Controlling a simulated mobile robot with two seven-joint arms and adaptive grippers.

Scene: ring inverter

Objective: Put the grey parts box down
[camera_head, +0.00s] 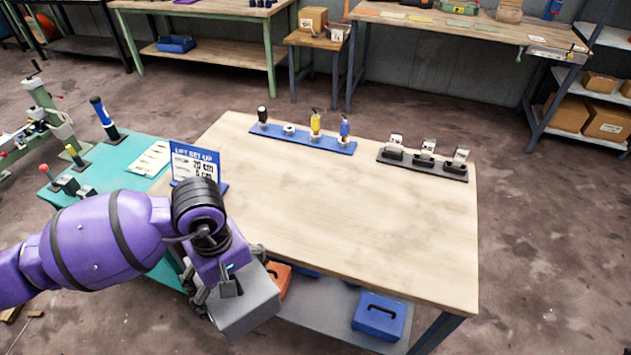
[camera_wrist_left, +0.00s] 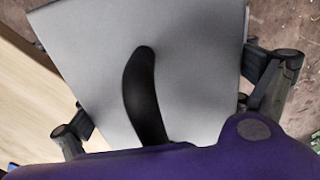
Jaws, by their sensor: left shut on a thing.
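My left gripper (camera_head: 228,278) comes in from the left and is shut on the grey parts box (camera_head: 250,308). In the head view the box is tilted and held just off the near left edge of the wooden table (camera_head: 360,238). In the left wrist view the box's grey top (camera_wrist_left: 195,65) with a black curved handle (camera_wrist_left: 143,90) fills the middle, and gripper fingers (camera_wrist_left: 170,115) show on both sides of it. The table's edge shows at the left of that view. My right gripper is not in view.
A blue tool rack (camera_head: 300,141) and a dark rack (camera_head: 422,164) stand along the table's far side. A sign (camera_head: 194,162) stands at the left. A blue box (camera_head: 380,316) and an orange box (camera_head: 283,275) are on the lower shelf. The tabletop's middle is clear.

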